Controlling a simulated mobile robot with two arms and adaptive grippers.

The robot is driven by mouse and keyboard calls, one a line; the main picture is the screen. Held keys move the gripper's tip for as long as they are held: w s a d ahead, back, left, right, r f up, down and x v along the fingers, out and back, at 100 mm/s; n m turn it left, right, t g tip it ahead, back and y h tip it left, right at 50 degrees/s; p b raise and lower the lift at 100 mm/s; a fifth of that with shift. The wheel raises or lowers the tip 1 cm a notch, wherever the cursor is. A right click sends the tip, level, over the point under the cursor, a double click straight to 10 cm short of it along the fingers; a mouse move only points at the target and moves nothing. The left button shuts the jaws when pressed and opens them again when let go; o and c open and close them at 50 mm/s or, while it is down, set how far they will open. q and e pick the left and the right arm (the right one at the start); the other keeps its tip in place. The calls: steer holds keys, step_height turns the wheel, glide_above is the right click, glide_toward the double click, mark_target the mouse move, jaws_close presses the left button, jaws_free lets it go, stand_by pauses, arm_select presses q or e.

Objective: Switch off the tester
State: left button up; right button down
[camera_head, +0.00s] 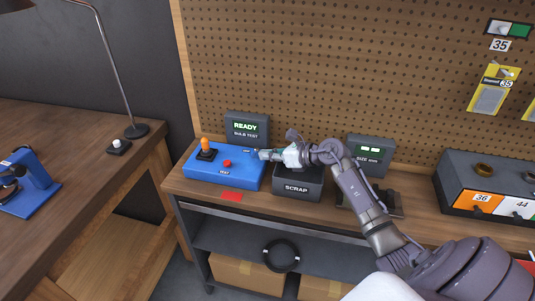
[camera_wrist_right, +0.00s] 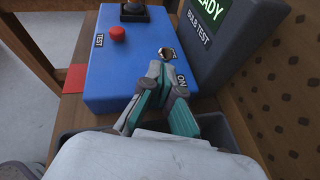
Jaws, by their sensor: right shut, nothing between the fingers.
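The tester is a blue box (camera_head: 213,176) on the workbench, with an orange part on a black socket (camera_head: 206,148) and a red TEST button (camera_head: 227,163). Its grey display (camera_head: 246,128) is lit green and reads READY, BULB TEST. In the right wrist view, a small metal toggle switch (camera_wrist_right: 167,53) stands on the blue top near the ON label. My right gripper (camera_head: 264,154) is shut and empty at the box's right end. Its fingertips (camera_wrist_right: 157,70) are just short of the toggle in that view; I cannot tell whether they touch it. My left gripper is not in view.
A dark SCRAP bin (camera_head: 296,191) stands right of the tester, under my right arm. A SIZE mm display (camera_head: 371,154) and a numbered drawer unit (camera_head: 470,210) stand farther right. The pegboard (camera_head: 330,70) closes off the back. A red tag (camera_head: 232,196) lies in front.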

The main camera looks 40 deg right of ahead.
mark_target(256, 150)
steer(key=shift+w+r+p, duration=0.1)
steer(key=shift+r+p, duration=0.1)
steer(key=shift+p, duration=0.35)
steer(key=shift+a+r+g+h+p, duration=0.1)
steer(key=shift+g+h+p, duration=0.2)
steer(key=shift+p, duration=0.2)
steer(key=shift+w+r+g+p, duration=0.1)
steer(key=shift+r+g+p, duration=0.15)
steer(key=shift+p, duration=0.35)
steer(key=r+g+h+p, duration=0.1)
steer(key=p, duration=0.1)
steer(key=w+a+g+h+p, duration=0.1)
steer(key=p, duration=0.2)
steer(key=shift+r+n+g+p, duration=0.35)
steer(key=shift+n, duration=0.05)
steer(key=shift+w+a+g+h+p, duration=0.25)
steer(key=shift+w+g+h+p, duration=0.2)
steer(key=shift+g+h, duration=0.2)
steer(key=shift+s+f, duration=0.15)
steer(key=shift+f, duration=0.2)
steer(key=shift+r, duration=0.85)
steer(key=shift+p, duration=0.3)
